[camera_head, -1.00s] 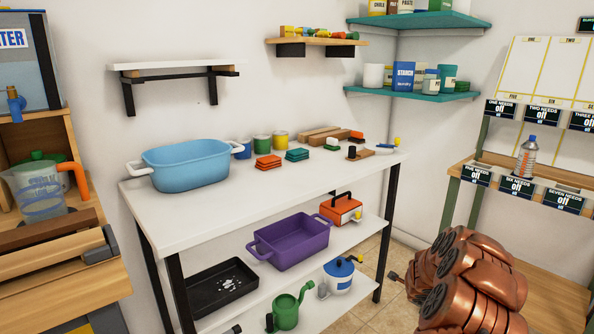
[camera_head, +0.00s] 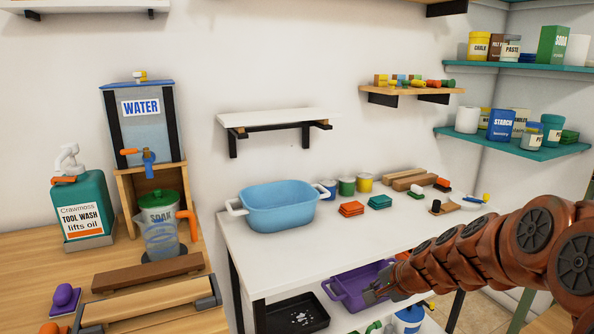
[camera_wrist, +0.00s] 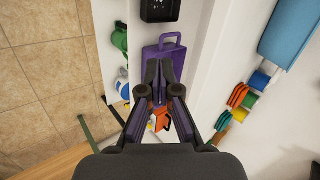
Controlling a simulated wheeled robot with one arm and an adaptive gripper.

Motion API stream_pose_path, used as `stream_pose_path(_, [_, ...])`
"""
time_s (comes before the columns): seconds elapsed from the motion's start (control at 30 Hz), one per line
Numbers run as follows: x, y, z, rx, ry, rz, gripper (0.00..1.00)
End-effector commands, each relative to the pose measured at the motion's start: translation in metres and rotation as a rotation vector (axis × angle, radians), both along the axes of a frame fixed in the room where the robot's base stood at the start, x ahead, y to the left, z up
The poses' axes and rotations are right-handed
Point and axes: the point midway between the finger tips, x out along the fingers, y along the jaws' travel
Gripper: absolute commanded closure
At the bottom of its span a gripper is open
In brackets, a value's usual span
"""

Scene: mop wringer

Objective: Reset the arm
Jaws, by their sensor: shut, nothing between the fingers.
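My copper-coloured arm reaches in from the right in the head view. My gripper (camera_head: 376,292) is at its left end, in front of the white table and overlapping the purple tub (camera_head: 343,288) on the lower shelf. In the wrist view my gripper (camera_wrist: 160,72) has its fingers close together and empty, with the purple tub (camera_wrist: 154,53) behind them. I cannot tell how far apart they are from the tub. The blue basin (camera_head: 278,212) stands on the tabletop, clear of my gripper.
The white table (camera_head: 300,262) carries paint pots, sponges and wooden blocks. A black tray (camera_head: 296,315) sits on its lower shelf. A wooden bench (camera_head: 98,248) with a water tank (camera_head: 142,130) and soap jug stands left. Wall shelves hang above. Tiled floor (camera_wrist: 45,75) is free in front.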

Motion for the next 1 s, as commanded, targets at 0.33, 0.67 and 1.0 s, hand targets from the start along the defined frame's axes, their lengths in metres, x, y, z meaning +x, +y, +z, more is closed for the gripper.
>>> stream_pose_path(0.33, [-0.145, 0.061, 0.081, -0.205, 0.117, 0.483, 1.0])
stream_pose_path(0.67, [-0.288, 0.041, 0.131, -0.423, 0.311, 0.823, 1.0])
stream_pose_path(1.0, [-0.375, 0.001, 0.159, -0.552, 0.479, 0.98, 1.0])
